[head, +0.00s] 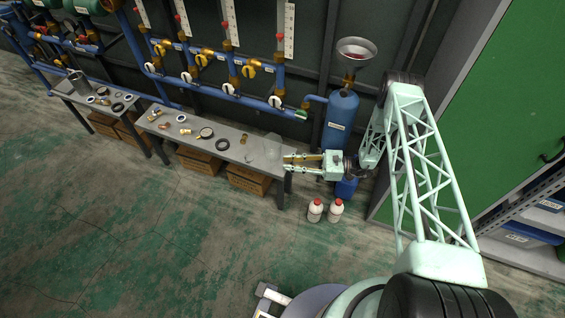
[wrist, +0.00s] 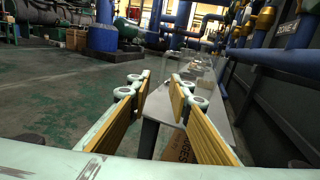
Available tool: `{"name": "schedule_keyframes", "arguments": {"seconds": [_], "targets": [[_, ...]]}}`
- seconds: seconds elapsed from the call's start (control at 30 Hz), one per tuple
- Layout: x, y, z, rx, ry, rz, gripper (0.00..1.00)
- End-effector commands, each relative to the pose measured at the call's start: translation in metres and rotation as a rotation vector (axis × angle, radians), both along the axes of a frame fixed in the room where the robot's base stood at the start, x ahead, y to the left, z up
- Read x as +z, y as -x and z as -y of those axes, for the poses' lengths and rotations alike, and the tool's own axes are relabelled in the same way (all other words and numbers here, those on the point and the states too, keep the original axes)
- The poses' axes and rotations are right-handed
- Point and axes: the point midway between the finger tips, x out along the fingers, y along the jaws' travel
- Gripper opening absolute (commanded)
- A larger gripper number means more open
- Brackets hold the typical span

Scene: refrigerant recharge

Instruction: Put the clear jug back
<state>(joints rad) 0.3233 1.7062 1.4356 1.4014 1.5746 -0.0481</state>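The clear jug (head: 263,152) is faint and see-through; it appears to stand upright at the right end of the grey bench (head: 222,139). In the wrist view a pale see-through shape, apparently the jug (wrist: 199,72), shows on the bench top just beyond and right of the fingertips. My gripper (head: 285,163) reaches in from the right at the bench end, its fingers pointing left toward the jug. It also shows in the wrist view (wrist: 160,80), with its yellow-padded fingers apart and nothing between them. The jug's exact outline is hard to make out.
A blue cylinder with a funnel (head: 357,48) on top stands behind my gripper. Two white bottles with red caps (head: 316,210) stand on the floor. Small brass fittings and a gauge (head: 205,132) lie on the bench. Blue pipes with valves run behind.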

Motion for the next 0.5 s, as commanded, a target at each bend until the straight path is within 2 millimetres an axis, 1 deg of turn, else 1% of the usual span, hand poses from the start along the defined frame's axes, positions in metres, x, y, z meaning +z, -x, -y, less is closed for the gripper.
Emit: {"name": "schedule_keyframes", "arguments": {"seconds": [0.03,0.2,0.5], "targets": [[0.001,0.000,0.007,-0.002,0.000,0.001,0.19],[0.000,0.003,0.028,-0.002,0.000,0.001,0.19],[0.000,0.009,0.058,0.000,0.000,0.000,0.19]]}}
